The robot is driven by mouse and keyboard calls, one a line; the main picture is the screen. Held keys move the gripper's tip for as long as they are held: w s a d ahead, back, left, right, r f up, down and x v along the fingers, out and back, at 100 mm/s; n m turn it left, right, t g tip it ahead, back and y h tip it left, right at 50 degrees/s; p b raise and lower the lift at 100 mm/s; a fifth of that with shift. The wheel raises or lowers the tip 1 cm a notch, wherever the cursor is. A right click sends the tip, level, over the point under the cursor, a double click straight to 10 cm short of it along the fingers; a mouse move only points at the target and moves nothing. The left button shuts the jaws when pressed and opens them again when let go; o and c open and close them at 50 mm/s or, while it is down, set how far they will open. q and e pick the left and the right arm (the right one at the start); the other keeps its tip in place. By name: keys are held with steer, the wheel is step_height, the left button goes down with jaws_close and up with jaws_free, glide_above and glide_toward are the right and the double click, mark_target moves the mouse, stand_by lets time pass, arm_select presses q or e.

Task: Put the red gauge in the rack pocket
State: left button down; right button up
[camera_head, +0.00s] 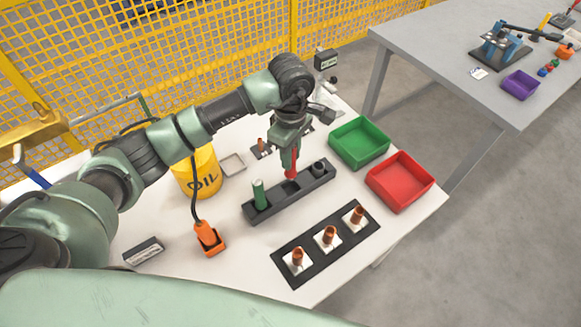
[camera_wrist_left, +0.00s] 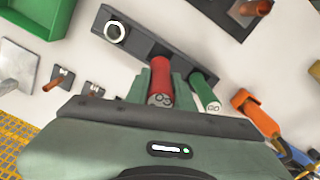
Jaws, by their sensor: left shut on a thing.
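The red gauge (camera_head: 292,164) is upright in my left gripper (camera_head: 290,158), whose fingers are shut on it. In the left wrist view the red gauge (camera_wrist_left: 160,82) sits between the two green fingers (camera_wrist_left: 160,90). Its lower end is at the middle pocket of the black rack (camera_head: 273,201); I cannot tell whether the tip is inside it. A green gauge (camera_head: 259,194) stands in the rack's left pocket, and it also shows in the left wrist view (camera_wrist_left: 204,92). A round dark piece (camera_head: 319,168) is at the right end. My right gripper is not in view.
Green (camera_head: 359,141) and red (camera_head: 400,182) bins stand right of the rack. A black strip (camera_head: 283,272) with copper-coloured parts lies in front. A yellow oil can (camera_head: 198,174) and an orange tool (camera_head: 208,238) are to the left. White table is free between rack and strip.

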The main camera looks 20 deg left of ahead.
mark_target(291, 172)
arm_select(q)
step_height(291, 172, down, 2)
steer(key=shift+f, duration=0.35)
step_height(291, 172, down, 3)
steer(key=shift+f+p, duration=0.1)
steer(key=shift+p, duration=0.35)
steer(key=shift+f, duration=0.4)
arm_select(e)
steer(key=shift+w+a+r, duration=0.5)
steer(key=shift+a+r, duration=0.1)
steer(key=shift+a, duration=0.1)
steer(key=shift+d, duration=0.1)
arm_select(q)
steer(key=shift+f, duration=0.2)
steer(key=c, duration=1.2)
jaws_free()
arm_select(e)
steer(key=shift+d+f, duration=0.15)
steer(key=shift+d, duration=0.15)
